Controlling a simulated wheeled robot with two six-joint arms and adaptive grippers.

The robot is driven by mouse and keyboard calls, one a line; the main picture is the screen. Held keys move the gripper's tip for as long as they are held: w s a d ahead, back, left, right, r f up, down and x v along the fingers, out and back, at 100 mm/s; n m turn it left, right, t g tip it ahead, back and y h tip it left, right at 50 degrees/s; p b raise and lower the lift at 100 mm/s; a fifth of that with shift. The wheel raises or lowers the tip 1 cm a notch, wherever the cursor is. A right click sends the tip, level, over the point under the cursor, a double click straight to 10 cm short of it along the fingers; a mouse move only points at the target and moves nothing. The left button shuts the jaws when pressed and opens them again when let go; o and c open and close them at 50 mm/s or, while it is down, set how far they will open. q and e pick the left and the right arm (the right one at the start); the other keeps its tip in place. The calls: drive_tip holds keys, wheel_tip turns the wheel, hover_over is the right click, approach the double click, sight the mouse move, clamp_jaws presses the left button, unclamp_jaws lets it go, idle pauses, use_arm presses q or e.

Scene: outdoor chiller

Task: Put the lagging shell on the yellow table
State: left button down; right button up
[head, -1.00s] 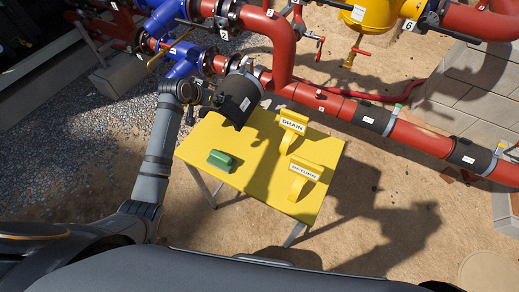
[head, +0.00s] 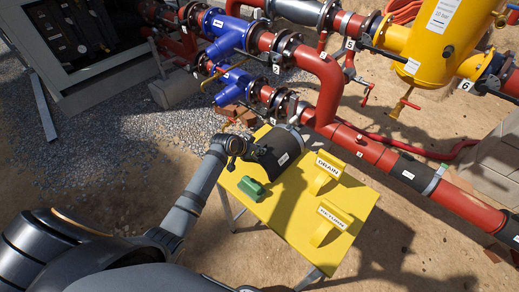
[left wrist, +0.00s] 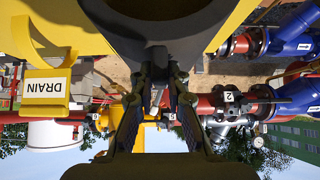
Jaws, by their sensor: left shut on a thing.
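The lagging shell (head: 280,152), a dark half-cylinder with a white label, is over the back left part of the yellow table (head: 288,226). My left gripper (head: 246,147) is shut on its left end. In the left wrist view the shell (left wrist: 155,12) is a dark curved shape at the top centre, at the fingers (left wrist: 160,88). Whether the shell touches the table top or hangs just above it, I cannot tell. My right gripper is not in view.
On the table stand a green block (head: 251,188), a yellow DRAIN piece (head: 324,174) and a yellow RETURN piece (head: 330,222). Red pipes (head: 365,148) and blue valves (head: 228,30) run behind it. Bare table top lies between the green block and the RETURN piece.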

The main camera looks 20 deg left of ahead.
use_arm(q)
drive_tip(key=shift+f, duration=0.25)
drive_tip(key=c, duration=1.4)
unclamp_jaws()
drive_tip(key=shift+f, duration=0.1)
drive_tip(key=shift+c, duration=0.2)
drive_tip(key=shift+o, duration=0.5)
drive_tip(key=shift+s+a+r, duration=0.1)
drive_tip(key=shift+s+r, duration=0.05)
drive_tip(key=shift+r, duration=0.1)
drive_tip(key=b+v, duration=0.1)
drive_tip(key=v, duration=1)
drive_tip(key=shift+s+r, duration=0.2)
